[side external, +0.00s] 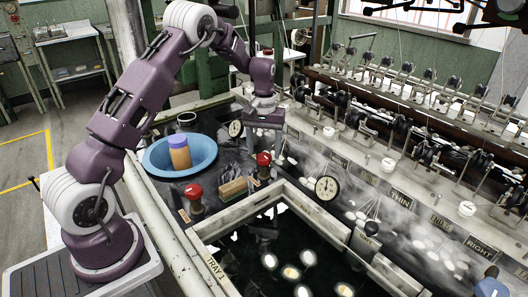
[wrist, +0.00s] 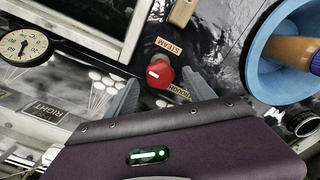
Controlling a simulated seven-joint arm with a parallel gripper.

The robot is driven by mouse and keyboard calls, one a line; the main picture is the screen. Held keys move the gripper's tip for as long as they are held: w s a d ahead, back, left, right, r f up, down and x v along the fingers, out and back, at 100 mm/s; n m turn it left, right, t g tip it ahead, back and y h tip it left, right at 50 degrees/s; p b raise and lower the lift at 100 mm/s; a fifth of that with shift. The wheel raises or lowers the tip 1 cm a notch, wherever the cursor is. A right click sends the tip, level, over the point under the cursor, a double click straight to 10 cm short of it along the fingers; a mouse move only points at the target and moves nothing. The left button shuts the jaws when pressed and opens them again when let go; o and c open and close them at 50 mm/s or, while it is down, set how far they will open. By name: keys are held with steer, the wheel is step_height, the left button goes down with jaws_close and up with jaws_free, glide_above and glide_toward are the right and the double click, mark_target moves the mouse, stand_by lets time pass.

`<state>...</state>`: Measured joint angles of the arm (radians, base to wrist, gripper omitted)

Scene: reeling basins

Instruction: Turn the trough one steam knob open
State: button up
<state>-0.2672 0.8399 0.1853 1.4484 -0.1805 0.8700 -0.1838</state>
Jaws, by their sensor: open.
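A red steam knob (wrist: 160,74) with a white mark shows in the wrist view, between the two grey fingers of my gripper (wrist: 154,90). A "STEAM" label (wrist: 168,46) lies beside it, and another label, partly hidden, sits on its other side. In the side external view my gripper (side external: 264,140) points down above the farther red knob (side external: 264,159). The fingers are apart, and no grip on the knob shows. A second red knob (side external: 194,193) stands nearer the camera, to the left. I cannot read a trough number by either knob.
A framed dark basin (side external: 277,194) and steaming troughs lie to the right.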

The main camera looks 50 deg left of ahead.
mark_target(264, 156)
step_height(264, 156, up, 6)
steer(key=shift+f, duration=0.15)
steer(key=s+d+r+m+t, duration=0.3)
steer(key=s+d+r+m, duration=0.1)
steer(key=s+d+r, duration=1.05)
steer(key=s+d+m+t, duration=0.2)
steer(key=s+d+m, duration=0.1)
steer(key=s, duration=1.4)
steer(key=shift+r+m+t, duration=0.25)
steer(key=shift+m+t, duration=0.05)
steer(key=shift+m, duration=0.2)
